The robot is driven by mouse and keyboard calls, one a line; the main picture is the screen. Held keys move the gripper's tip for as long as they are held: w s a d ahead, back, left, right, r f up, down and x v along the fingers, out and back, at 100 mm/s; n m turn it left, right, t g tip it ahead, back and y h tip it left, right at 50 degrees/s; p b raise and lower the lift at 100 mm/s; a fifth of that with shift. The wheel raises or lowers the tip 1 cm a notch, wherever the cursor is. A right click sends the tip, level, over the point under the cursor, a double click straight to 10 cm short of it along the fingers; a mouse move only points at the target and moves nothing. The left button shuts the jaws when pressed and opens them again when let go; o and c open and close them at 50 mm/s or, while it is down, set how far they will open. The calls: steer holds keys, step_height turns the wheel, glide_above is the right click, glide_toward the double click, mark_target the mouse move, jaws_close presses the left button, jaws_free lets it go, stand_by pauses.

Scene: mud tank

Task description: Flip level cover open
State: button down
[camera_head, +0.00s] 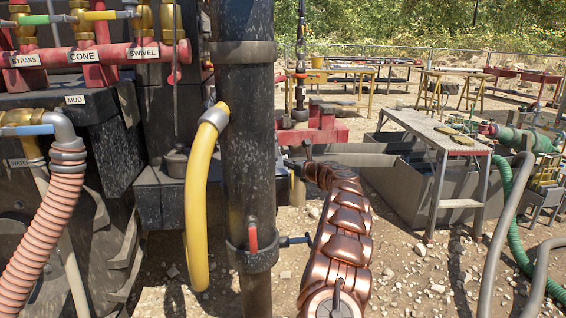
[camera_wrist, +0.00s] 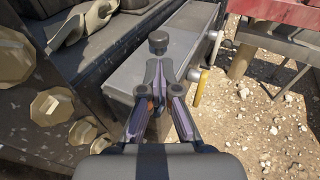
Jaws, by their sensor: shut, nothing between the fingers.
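My gripper (camera_wrist: 158,68) is shut and empty in the wrist view, its fingers drawn together. A small dark round cap (camera_wrist: 158,42) shows just beyond the fingertips, over a flat grey metal box (camera_wrist: 178,50). I cannot tell whether the cap is the level cover, or whether the fingers touch it. No raised flap is clear in either view. In the head view my copper-coloured arm reaches forward, and the gripper at its far end is too small and hidden to read.
A black upright pipe (camera_head: 247,150) with a red-handled valve (camera_head: 253,238) stands left of my arm. A yellow hose (camera_head: 197,205) hangs beside it. A grey open tank (camera_head: 395,185) and a metal table (camera_head: 435,130) stand right. Gravel ground (camera_head: 400,270) lies between.

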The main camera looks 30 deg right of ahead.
mark_target(280, 169)
steer(key=shift+w+a+f, duration=0.1)
steer(key=shift+w+f, duration=0.05)
steer(key=shift+w, duration=0.8)
steer(key=shift+w+a+f, duration=0.1)
steer(key=shift+w+f, duration=0.05)
steer(key=shift+w, duration=0.8)
steer(key=shift+w+p, duration=0.55)
steer(key=shift+p, duration=0.1)
steer(key=shift+w+f, duration=0.15)
steer(key=shift+w, duration=0.2)
steer(key=shift+a, duration=0.1)
